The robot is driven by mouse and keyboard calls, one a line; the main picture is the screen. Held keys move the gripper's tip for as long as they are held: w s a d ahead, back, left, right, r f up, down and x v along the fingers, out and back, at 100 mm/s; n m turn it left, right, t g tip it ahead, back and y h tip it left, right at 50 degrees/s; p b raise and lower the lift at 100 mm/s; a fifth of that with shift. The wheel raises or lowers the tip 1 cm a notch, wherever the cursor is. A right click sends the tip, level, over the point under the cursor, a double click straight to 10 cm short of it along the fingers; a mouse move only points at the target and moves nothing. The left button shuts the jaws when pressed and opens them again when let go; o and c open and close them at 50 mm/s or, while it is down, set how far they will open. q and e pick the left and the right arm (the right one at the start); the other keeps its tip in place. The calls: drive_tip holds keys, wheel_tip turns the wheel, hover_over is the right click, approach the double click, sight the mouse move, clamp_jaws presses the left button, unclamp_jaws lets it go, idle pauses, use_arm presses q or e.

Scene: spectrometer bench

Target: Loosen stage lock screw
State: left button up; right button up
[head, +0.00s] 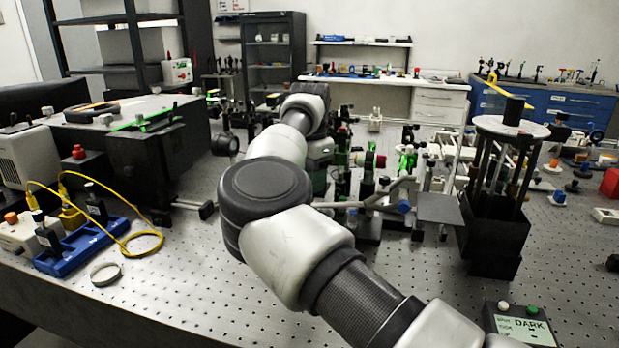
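My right arm comes in from the lower right and reaches across the middle of the bench toward the optics. Its wrist end bends down among the mounts. The fingers of my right gripper are hidden behind the arm and parts there, so I cannot see what they touch. My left gripper is out of view. I cannot pick out the stage lock screw or its stage for certain. A dark mount with a red knob (380,161) stands just right of the arm, among several green and black posts (368,185).
The perforated bench (200,290) is clear at the front left. A blue rack (78,249) with a yellow cable (150,236) and a loose ring (105,274) lie left. A tall black caged stand (492,238) is right. A control box labelled DARK (521,323) sits at the front right.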

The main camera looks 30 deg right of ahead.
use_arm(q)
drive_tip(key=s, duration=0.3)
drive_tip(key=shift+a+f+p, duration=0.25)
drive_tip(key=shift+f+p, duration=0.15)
use_arm(e)
wheel_tip(320, 180, up, 11)
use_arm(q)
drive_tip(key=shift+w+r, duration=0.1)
